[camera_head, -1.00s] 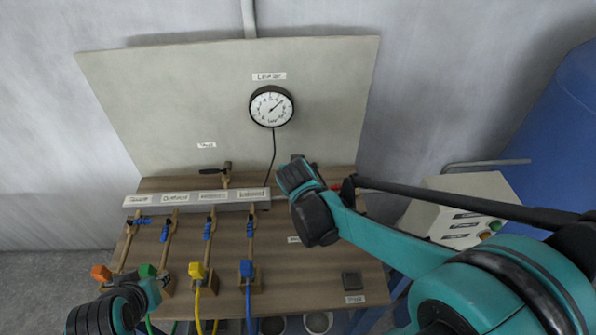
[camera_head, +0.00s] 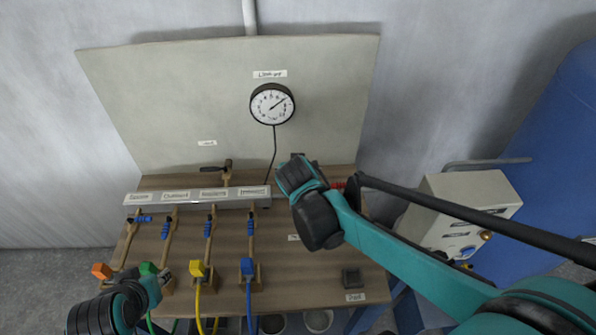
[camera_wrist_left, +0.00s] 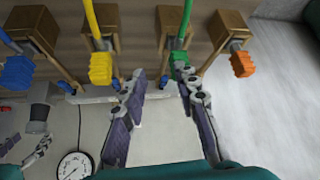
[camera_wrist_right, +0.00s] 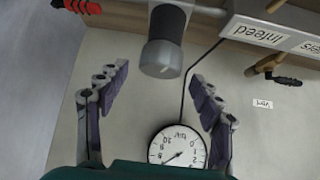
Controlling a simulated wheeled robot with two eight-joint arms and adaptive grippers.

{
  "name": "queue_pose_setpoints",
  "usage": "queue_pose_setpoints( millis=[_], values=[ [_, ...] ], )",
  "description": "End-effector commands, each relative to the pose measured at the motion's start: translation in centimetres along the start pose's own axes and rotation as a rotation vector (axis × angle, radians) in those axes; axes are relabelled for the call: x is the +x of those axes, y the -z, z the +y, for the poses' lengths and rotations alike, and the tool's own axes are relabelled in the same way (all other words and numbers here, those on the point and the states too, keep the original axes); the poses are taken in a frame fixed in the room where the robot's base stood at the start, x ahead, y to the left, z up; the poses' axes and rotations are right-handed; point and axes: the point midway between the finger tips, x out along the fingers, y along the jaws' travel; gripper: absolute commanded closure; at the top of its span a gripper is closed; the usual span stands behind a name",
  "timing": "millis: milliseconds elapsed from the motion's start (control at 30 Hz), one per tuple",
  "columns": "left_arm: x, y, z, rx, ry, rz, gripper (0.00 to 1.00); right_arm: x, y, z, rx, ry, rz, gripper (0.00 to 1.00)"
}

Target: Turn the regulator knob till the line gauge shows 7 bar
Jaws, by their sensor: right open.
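The line gauge (camera_head: 272,104) is a round white dial with a black rim on the upright panel. Its needle points to the upper right; the numbers are too small to read surely. It appears upside down in the right wrist view (camera_wrist_right: 178,146). The regulator knob (camera_wrist_right: 163,57) is a grey cylinder with a dark body behind it; my right arm hides it in the head view. My right gripper (camera_wrist_right: 158,78) is open, with one finger either side of the knob's near end, not visibly touching it. My left gripper (camera_wrist_left: 162,84) is open and empty near a green connector (camera_wrist_left: 179,60).
Blue, yellow and orange connectors (camera_head: 101,271) stand along the bench's front left. A labelled manifold bar (camera_head: 196,198) with several valves lies behind them. A control box (camera_head: 470,215) and blue tank (camera_head: 555,160) stand at the right.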

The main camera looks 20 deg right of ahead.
Motion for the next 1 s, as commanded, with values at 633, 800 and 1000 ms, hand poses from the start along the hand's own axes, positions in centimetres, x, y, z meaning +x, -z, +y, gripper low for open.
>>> queue_pose_setpoints(
  millis=[633, 800, 1000],
  values=[
    [0.0, 0.0, 0.0, 0.000, 0.000, 0.000, 0.70, -8.7, 0.0, 0.0, -0.001, 0.000, 0.000, 0.34],
    [0.0, 0.0, 0.0, 0.000, 0.000, 0.000, 0.70, -8.8, 0.0, 0.0, 0.000, 0.000, 0.000, 0.34],
    [0.0, 0.0, 0.0, 0.000, 0.000, 0.000, 0.70, -8.8, 0.0, 0.0, 0.000, 0.000, 0.000, 0.34]
  ],
)
